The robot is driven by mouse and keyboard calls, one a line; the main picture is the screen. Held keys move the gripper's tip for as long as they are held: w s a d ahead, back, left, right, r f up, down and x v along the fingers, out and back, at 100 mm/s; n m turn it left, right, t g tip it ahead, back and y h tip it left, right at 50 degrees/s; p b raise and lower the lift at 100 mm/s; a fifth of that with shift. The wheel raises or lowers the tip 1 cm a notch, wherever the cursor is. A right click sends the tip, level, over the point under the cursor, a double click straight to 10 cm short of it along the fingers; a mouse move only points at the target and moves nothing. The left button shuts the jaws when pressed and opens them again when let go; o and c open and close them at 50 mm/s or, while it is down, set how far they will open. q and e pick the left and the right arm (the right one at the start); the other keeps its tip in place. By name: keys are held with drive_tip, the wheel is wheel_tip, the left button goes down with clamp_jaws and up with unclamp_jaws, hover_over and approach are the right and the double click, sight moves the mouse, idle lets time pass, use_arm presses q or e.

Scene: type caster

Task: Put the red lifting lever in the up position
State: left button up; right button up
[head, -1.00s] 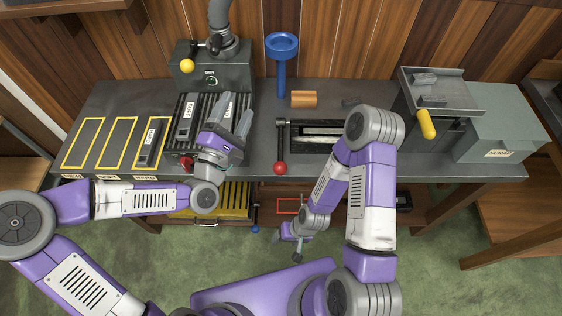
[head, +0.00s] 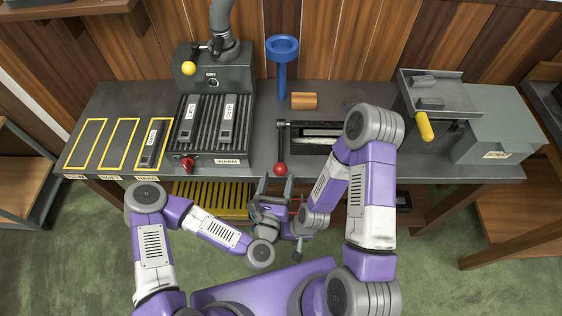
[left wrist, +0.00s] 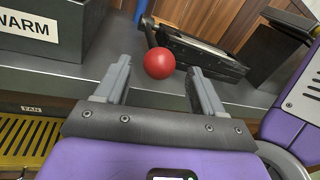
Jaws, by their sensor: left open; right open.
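The red ball (head: 281,169) of the lever sits at the front edge of the bench. Its dark rod (head: 281,140) runs back to a pivot beside the black slotted mould. My left gripper (head: 276,183) is open just in front of the ball, fingers pointing at it. In the left wrist view the red ball (left wrist: 159,63) appears between the two open fingertips (left wrist: 159,70); I cannot tell whether they touch it. My right gripper (head: 299,250) hangs low in front of the bench, open and empty, partly hidden by its own arm.
A warm plate (head: 176,148) with two labelled bars stands left, with a red knob (head: 188,163) at its front. A blue funnel (head: 282,47) and wooden block (head: 304,100) are behind the lever. My right arm crosses the mould (head: 315,133). A yellow-handled device (head: 425,127) stands right.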

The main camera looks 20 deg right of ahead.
sight(281, 162)
use_arm(q)
drive_tip(key=x, duration=0.6)
drive_tip(key=shift+w+d, duration=0.1)
drive_tip(key=shift+w, duration=0.05)
drive_tip(key=shift+c, duration=0.2)
clamp_jaws()
drive_tip(key=shift+p, duration=0.3)
drive_tip(key=shift+r, duration=0.15)
